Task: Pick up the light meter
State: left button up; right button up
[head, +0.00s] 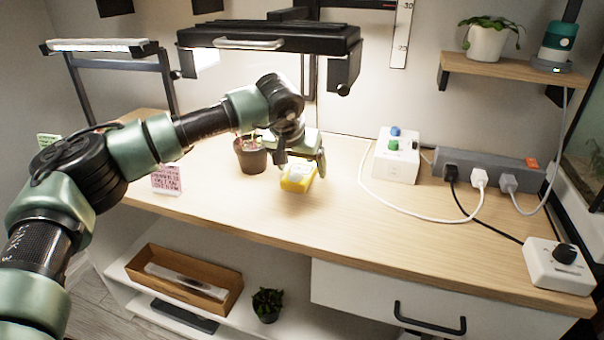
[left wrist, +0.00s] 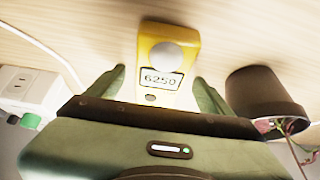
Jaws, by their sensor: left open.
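The light meter (head: 298,178) is a yellow device on the wooden table, below my left gripper (head: 303,161) in the head view. In the left wrist view the light meter (left wrist: 167,62) shows a round white dome and a display that reads 6250. My left gripper (left wrist: 160,92) is open, with one green finger on each side of the meter's lower part. I cannot tell whether the fingers touch it. Part of the meter is hidden by the gripper in the head view. My right gripper is not in view.
A dark plant pot (head: 250,155) stands close on the left of the meter. A white box with blue and green knobs (head: 397,158) and a power strip (head: 488,168) with cables are to the right. A lamp hood (head: 270,38) hangs above. The table front (head: 330,235) is clear.

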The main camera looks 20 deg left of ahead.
pick_arm(q)
jog(key=shift+f, duration=0.2)
dwell(0.5)
jog(key=c, duration=1.8)
